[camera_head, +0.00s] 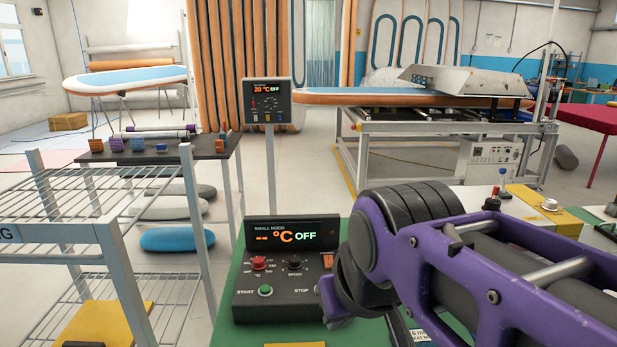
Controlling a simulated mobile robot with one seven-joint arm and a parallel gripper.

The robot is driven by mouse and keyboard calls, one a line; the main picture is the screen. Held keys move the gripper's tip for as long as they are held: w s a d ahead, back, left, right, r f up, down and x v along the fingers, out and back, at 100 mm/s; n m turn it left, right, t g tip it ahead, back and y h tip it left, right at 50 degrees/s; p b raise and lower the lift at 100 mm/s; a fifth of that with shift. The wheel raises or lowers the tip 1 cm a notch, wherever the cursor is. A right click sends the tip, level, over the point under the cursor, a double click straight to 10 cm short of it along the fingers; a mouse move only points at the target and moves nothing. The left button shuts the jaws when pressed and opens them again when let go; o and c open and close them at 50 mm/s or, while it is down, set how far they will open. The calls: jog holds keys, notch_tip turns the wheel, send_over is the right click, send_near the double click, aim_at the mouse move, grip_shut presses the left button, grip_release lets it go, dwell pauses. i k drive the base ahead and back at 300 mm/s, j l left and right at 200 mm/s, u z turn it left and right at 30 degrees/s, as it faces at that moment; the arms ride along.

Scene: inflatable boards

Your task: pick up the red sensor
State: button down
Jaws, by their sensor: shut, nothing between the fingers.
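I cannot pick out a thing that is surely the red sensor. A red knob (258,263) sits on the black small-hood control box (277,305), whose display reads "-- °C OFF". My purple arm reaches in from the lower right and bends down beside this box. My gripper is not clearly visible; the arm hides the area below the bend.
The control box stands on a green surface (226,322). A white wire rack (150,215) is at the left. A yellow block (545,201) lies at the right. Behind are a metal-framed bench (365,128) and a post-mounted control panel (265,100). Grey floor lies between.

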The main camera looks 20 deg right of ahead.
aim_at(496, 191)
jog(key=l+z, duration=0.1)
jog(key=z, duration=0.4)
jog(key=l+z, duration=0.15)
jog(key=z, duration=0.3)
jog(key=l+z, duration=0.15)
jog(key=z, duration=0.35)
jog(key=i+l, duration=0.15)
jog(key=l, duration=0.25)
jog(key=i+l, duration=0.15)
jog(key=l, duration=0.2)
jog(key=i+l, duration=0.1)
jog(key=l, duration=0.3)
jog(key=i+l, duration=0.15)
jog(key=l, duration=0.2)
jog(key=u, duration=0.4)
jog(key=l+u, duration=0.15)
jog(key=u, duration=0.2)
jog(key=l+u, duration=0.1)
jog(key=u, duration=0.3)
jog(key=k+l+u, duration=0.1)
jog(key=u, duration=0.25)
jog(key=k+l+u, duration=0.1)
jog(key=u, duration=0.25)
jog(key=i+u, duration=0.2)
jog(key=i+j, duration=0.05)
